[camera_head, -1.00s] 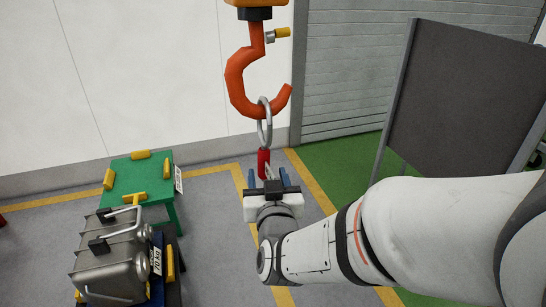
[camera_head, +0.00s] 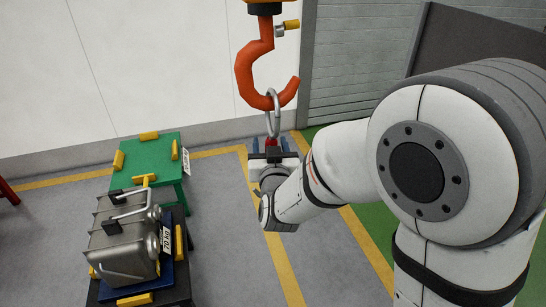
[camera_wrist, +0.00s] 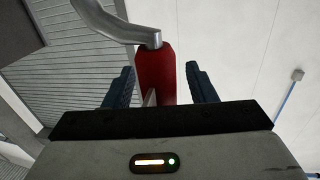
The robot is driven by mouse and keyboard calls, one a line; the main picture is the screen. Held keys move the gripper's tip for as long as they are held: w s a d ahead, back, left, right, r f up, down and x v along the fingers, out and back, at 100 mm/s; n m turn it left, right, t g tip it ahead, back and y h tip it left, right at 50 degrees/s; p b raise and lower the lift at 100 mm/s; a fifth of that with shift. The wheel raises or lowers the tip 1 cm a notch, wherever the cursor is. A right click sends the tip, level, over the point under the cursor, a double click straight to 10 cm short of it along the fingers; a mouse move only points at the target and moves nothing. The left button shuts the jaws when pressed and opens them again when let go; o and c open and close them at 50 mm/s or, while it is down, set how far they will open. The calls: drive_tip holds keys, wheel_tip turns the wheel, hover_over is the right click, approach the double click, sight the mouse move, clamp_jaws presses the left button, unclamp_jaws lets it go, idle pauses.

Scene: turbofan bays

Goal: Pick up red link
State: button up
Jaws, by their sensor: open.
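The red link (camera_wrist: 156,72) hangs from a grey metal ring (camera_head: 272,112), which hangs on an orange hook (camera_head: 245,72). In the wrist view the red link stands between the two blue fingers of my gripper (camera_wrist: 160,88), with a gap on both sides. My gripper (camera_head: 273,150) is open around it. In the head view only the top of the red link (camera_head: 271,142) shows; my gripper hides its lower part.
A green table (camera_head: 150,153) with yellow blocks stands at the left. In front of it a grey metal case (camera_head: 122,245) with handles sits on a dark blue base. A dark panel (camera_head: 470,45) stands at the right. Grey floor with yellow lines lies below.

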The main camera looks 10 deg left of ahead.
drive_tip(key=shift+c, duration=0.4)
clamp_jaws()
drive_tip(key=shift+r, duration=0.1)
